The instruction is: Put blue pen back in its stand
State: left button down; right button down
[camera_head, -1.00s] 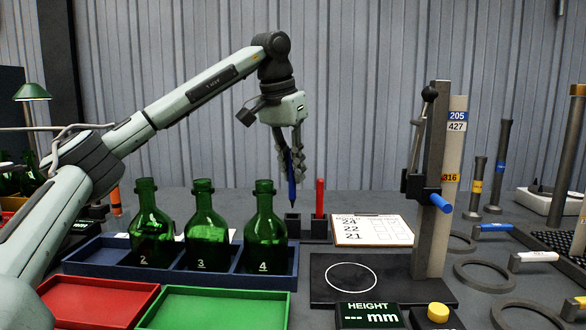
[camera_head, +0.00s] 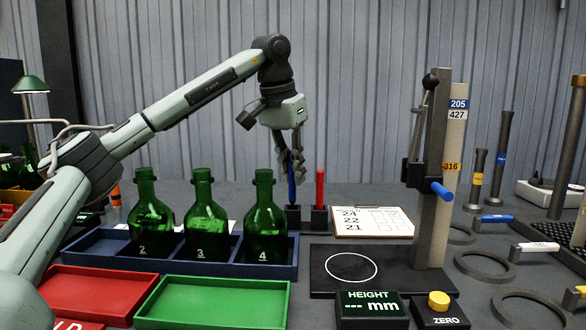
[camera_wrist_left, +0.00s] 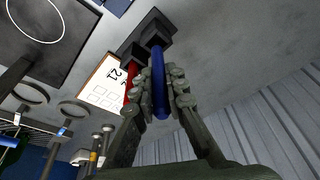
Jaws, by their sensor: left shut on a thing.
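The blue pen (camera_head: 291,190) is upright in my left gripper (camera_head: 291,166), which is shut on it from above. In the left wrist view the blue pen (camera_wrist_left: 159,95) runs between the fingers of the left gripper (camera_wrist_left: 162,95) to the dark stand (camera_wrist_left: 153,32). In the head view the pen's lower end meets the left block of the stand (camera_head: 293,217). I cannot tell how deep it sits. The red pen (camera_head: 320,188) stands upright in the right block. My right gripper is out of view.
Green bottles (camera_head: 264,220) stand in a blue tray (camera_head: 180,268) in front and left of the stand. A height gauge (camera_head: 435,170) stands farther right. The table behind the stand is clear.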

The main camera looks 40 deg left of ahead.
aim_at(295, 194)
pick_arm(q)
jog(key=shift+f+b, duration=0.75)
jog(key=shift+f, duration=1)
jog(key=c, duration=1.5)
grip_release()
jog(key=shift+r, duration=0.1)
jog(key=v, duration=1.2)
